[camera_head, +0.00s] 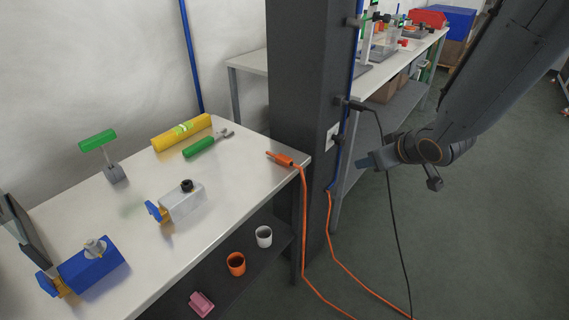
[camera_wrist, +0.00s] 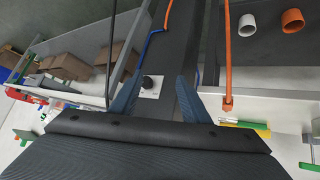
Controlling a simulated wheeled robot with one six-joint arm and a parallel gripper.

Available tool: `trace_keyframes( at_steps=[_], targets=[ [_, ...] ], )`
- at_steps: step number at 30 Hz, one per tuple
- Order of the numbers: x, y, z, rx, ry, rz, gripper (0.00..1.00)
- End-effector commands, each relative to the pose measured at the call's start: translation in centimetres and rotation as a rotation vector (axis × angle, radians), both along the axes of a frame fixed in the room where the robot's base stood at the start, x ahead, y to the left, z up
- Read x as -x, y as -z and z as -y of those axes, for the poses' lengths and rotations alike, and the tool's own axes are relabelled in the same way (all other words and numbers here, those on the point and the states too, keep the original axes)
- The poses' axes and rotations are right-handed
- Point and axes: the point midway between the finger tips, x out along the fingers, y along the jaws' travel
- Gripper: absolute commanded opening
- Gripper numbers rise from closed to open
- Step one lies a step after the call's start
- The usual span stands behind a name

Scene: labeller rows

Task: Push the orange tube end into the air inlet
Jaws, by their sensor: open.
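The orange tube end (camera_head: 285,160) lies at the right corner of the near white table, its orange tube hanging over the edge to the floor. It also shows in the wrist view (camera_wrist: 228,104), right of my fingers. A pale plate with a black round fitting (camera_head: 333,138) is on the dark column; it shows between my fingers in the wrist view (camera_wrist: 149,86). I cannot tell for sure whether this is the air inlet. My gripper (camera_head: 364,162) is open and empty, right of the column and apart from the tube end.
The near table holds a yellow cylinder (camera_head: 182,132), a green-handled tool (camera_head: 207,145), a pale block with a black knob (camera_head: 182,203) and a blue device (camera_head: 92,266). A black cable (camera_head: 395,225) hangs beside my gripper. A cluttered second table stands behind the column. Floor at right is clear.

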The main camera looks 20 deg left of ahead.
Motion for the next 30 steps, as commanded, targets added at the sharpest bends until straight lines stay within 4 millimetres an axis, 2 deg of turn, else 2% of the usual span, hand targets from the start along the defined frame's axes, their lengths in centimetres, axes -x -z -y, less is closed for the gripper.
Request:
trace_keyframes(
  at_steps=[1,3,6,9,15,26,30],
  targets=[
    [-0.6,0.8,-2.8,-0.050,-0.090,0.037,0.42],
    [-0.8,0.8,-6.6,-0.132,-0.213,0.085,0.42],
    [0.1,0.8,-10.9,-0.241,-0.362,0.123,0.42],
    [1.4,0.7,-13.6,-0.326,-0.467,0.137,0.42],
    [2.6,0.5,-16.0,-0.400,-0.551,0.142,0.42],
    [1.8,1.7,-18.7,-0.402,-0.552,0.143,0.42],
    [1.7,2.7,-20.5,-0.402,-0.554,0.141,0.42]
  ],
)
